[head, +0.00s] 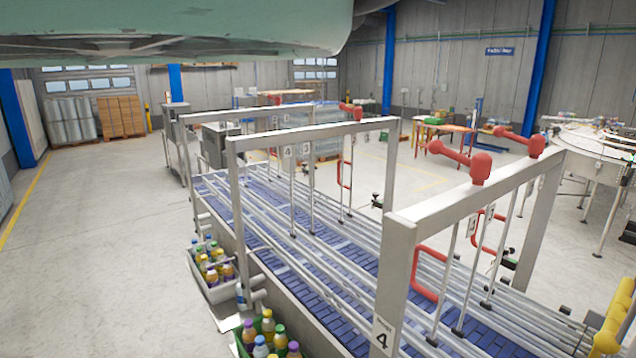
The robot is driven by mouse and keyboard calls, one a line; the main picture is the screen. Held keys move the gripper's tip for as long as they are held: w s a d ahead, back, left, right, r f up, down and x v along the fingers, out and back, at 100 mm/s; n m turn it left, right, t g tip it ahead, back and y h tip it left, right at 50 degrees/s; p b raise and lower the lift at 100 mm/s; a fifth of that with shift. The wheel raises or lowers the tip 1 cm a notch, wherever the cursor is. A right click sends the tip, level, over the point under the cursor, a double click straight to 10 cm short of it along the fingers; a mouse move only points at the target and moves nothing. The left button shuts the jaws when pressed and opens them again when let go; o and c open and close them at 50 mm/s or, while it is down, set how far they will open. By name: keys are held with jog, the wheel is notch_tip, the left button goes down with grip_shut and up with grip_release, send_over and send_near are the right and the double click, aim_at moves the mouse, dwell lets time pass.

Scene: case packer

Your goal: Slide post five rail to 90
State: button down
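A conveyor with a blue belt (350,258) runs from the lower right to the back left. Long metal guide rails (300,258) run along it under several grey portal frames. Red knobs (481,166) and a red handle (426,274) are on the nearer frames. A yellow handle (618,318) is cut off at the right edge. No plate reading 5 and no scale reading 90 can be made out. My gripper is out of view.
Bottle crates stand along the conveyor's left side: a grey one (214,291) and a green one (240,350). Open floor (95,250) lies to the left. A round table (580,143) is at the right; wrapped pallets (70,121) stand at the back left.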

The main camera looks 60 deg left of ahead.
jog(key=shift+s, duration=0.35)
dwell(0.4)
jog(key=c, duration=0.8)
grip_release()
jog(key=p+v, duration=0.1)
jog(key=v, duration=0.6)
jog(key=shift+p, duration=0.35)
